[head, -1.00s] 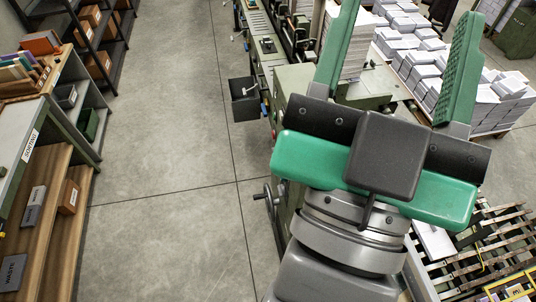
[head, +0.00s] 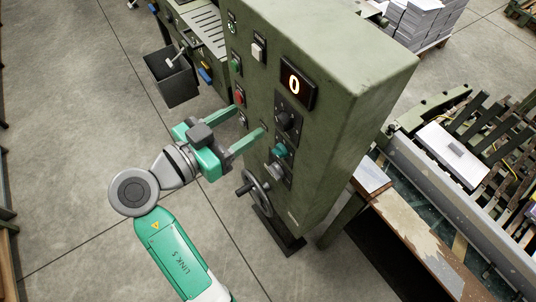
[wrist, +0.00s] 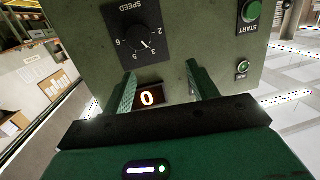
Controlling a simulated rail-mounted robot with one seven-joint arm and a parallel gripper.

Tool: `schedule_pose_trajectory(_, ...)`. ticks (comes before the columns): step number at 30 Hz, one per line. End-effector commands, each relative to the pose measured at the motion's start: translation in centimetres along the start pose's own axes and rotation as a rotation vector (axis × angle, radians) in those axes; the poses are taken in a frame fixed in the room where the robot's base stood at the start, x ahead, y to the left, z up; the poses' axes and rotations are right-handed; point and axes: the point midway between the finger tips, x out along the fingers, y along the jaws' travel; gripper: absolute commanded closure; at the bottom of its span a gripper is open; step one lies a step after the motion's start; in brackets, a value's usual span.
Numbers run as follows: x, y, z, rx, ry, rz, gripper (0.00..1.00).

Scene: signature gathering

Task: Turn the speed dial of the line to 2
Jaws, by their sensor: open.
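The speed dial (wrist: 145,42) is a black knob on a black plate, upside down in the wrist view, with "SPEED" and several numbers around it. Its white mark seems to point near the 3. In the head view the dial (head: 288,119) sits on the green cabinet face, below a lit display (head: 294,84) reading 0. The display (wrist: 149,97) shows between my fingers in the wrist view. My gripper (head: 251,119) is open and empty, its two green fingers pointing at the cabinet. It is left of the dial in the head view and not around it.
The green control cabinet (head: 350,70) also bears a green START button (wrist: 250,11), a red button (head: 239,97), a teal knob (head: 280,149) and a handwheel (head: 255,193) lower down. A dark bin (head: 172,80) hangs at the left. Open floor lies left of the cabinet.

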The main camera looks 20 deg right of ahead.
Motion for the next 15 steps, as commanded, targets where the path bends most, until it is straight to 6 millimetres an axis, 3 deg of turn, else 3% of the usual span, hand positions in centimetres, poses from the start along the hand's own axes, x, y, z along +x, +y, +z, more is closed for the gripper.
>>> schedule_pose_trajectory(1,0.0,0.4,3.3,-0.001,0.032,0.054,0.42)
schedule_pose_trajectory(3,-0.4,0.9,4.4,0.008,0.074,0.111,0.42)
schedule_pose_trajectory(10,-0.6,1.4,4.5,0.018,0.109,0.154,0.42)
schedule_pose_trajectory(15,2.0,1.9,4.2,0.018,0.108,0.157,0.42)
